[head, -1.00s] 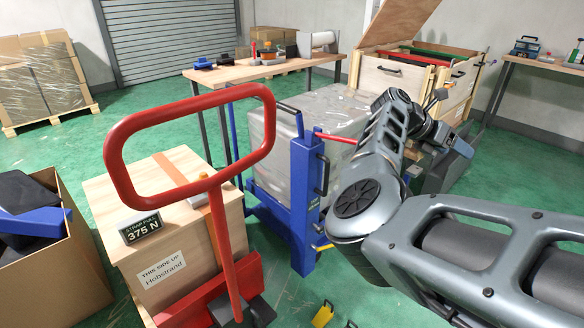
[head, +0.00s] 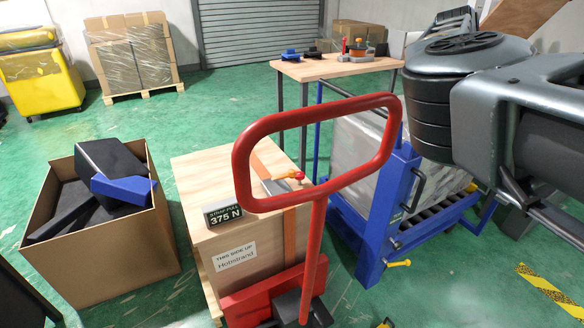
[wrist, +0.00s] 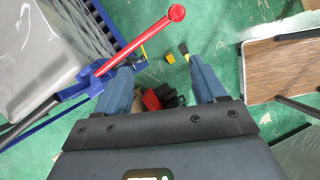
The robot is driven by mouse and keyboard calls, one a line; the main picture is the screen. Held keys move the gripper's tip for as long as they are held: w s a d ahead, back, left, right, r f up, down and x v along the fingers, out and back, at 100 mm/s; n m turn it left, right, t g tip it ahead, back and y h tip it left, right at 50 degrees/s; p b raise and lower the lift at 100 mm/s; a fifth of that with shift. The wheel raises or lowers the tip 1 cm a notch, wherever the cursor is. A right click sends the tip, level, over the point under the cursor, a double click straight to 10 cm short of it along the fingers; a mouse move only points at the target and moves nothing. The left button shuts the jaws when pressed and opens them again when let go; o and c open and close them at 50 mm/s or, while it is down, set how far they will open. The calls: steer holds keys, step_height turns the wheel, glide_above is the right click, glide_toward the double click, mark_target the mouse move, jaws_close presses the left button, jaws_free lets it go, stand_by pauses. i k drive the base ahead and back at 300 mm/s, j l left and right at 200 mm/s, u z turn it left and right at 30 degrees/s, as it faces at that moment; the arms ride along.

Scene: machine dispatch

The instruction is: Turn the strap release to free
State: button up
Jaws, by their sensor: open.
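An orange strap (head: 289,235) runs over the crate. A small black sign (head: 223,215) on it reads "STRAP PULL 375 N". My gripper (wrist: 160,75) is open and empty in the wrist view, with its two blue fingers apart. In the head view my arm fills the upper right and the gripper is not visible. In the wrist view a red lever with a ball end (wrist: 145,40) lies near the left finger.
A red pump-truck handle (head: 245,170) rises before the crate. A blue frame (head: 392,205) holds a wrapped load at right. An open cardboard box (head: 110,255) stands at left. A wooden table (head: 340,68) is behind. Green floor is clear between box and far pallet.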

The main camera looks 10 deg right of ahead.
mark_target(301, 176)
steer(key=i+j, duration=0.4)
steer(key=j, duration=0.15)
steer(key=i+j, duration=0.4)
steer(key=j, duration=0.2)
steer(key=i+j, duration=0.4)
steer(key=j, duration=0.15)
